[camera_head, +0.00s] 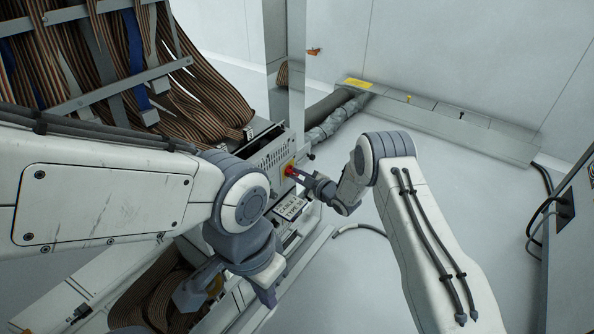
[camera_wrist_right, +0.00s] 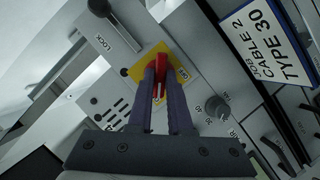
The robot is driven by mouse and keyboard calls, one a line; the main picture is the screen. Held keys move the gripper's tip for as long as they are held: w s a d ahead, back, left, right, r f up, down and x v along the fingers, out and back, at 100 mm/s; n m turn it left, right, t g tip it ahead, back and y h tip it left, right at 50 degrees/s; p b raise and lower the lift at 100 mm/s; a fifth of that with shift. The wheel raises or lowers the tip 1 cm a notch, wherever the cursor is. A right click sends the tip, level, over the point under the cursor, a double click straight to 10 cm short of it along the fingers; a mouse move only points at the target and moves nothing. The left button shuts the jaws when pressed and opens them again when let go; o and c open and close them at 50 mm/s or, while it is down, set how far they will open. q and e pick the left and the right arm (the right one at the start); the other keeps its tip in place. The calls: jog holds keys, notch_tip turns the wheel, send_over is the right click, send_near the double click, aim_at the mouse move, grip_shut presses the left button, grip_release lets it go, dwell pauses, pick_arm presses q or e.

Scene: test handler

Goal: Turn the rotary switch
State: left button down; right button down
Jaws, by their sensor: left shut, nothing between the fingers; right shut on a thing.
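The rotary switch (camera_head: 290,170) has a red handle on a yellow plate and sits on the grey front panel of the machine. In the right wrist view the red handle (camera_wrist_right: 163,68) stands out from the yellow plate (camera_wrist_right: 138,72). My right gripper (camera_head: 301,176) is shut on the red handle, with one finger on each side. Its fingers (camera_wrist_right: 160,82) hide part of the handle. My left gripper (camera_head: 268,298) is shut and empty, low in front of the machine, away from the switch. Its fingertips are hard to make out.
A black knob (camera_wrist_right: 217,106) and a label card (camera_wrist_right: 265,40) reading "TYPE 30" are beside the switch. Brown ribbon cables (camera_head: 205,85) hang at the upper left. A metal post (camera_head: 284,60) stands behind. The floor (camera_head: 470,200) at the right is mostly clear.

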jog(key=m+g+p, duration=0.1)
jog(key=m+p, duration=0.1)
jog(key=m, duration=0.1)
jog(key=shift+w+d+r+g+y, duration=0.1)
jog(key=shift+d+g+y, duration=0.05)
jog(key=shift+g+y, duration=0.2)
jog(key=m+g+y, duration=0.1)
jog(key=m+g, duration=0.1)
jog(key=m, duration=0.1)
jog(key=shift+w+d, duration=0.1)
dwell(0.5)
jog(key=c, duration=0.8)
grip_release()
jog(key=shift+c, duration=0.2)
jog(key=shift+p, duration=0.3)
jog(key=p+v, duration=0.4)
jog(key=v, duration=0.6)
jog(key=shift+d+p, duration=0.15)
jog(key=shift+p, duration=0.2)
